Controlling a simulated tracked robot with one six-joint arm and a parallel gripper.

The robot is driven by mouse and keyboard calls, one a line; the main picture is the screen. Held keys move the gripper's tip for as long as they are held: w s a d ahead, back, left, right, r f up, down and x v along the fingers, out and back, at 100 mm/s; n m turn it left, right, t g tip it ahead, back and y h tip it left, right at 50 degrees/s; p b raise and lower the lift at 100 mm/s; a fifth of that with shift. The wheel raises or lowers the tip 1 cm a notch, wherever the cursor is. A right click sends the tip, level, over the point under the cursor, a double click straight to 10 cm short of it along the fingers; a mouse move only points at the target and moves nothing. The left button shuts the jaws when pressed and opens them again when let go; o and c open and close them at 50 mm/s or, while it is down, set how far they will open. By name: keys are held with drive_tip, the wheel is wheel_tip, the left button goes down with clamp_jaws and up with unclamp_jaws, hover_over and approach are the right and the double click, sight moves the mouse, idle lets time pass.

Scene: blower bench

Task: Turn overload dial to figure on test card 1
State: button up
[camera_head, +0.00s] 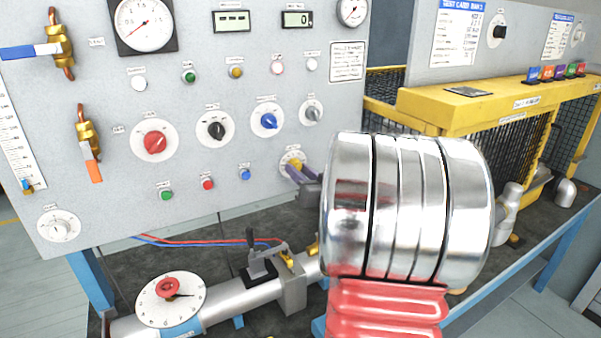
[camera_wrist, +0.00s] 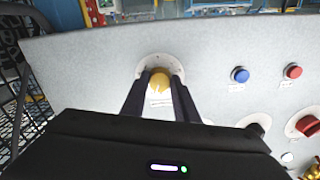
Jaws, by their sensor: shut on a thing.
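A small yellow dial (camera_head: 293,162) on a white round plate sits at the lower right of the grey panel; its label is too small to read. My gripper (camera_head: 298,173) reaches it from the right and below. In the wrist view the yellow dial (camera_wrist: 160,78) is between the two dark fingers of my gripper (camera_wrist: 161,83), which are shut on its sides. The dial's scale marks and pointer cannot be read. A test card (camera_head: 457,34) with a blue heading hangs on the right-hand board; its figures are too small to read.
Red (camera_head: 154,142), black (camera_head: 215,129) and blue (camera_head: 267,121) knobs sit above and left of the dial. Push buttons, including a blue one (camera_head: 245,174), are close by. A pipe with a lever valve (camera_head: 262,258) runs below. A yellow guard frame (camera_head: 470,108) stands at right.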

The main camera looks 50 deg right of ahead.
idle(0.4)
drive_tip(key=o, duration=1.1)
drive_tip(key=shift+c, duration=0.2)
drive_tip(key=shift+s, duration=0.1)
drive_tip(key=v, duration=1.3)
drive_tip(key=shift+s, duration=0.3)
drive_tip(key=shift+a, duration=0.1)
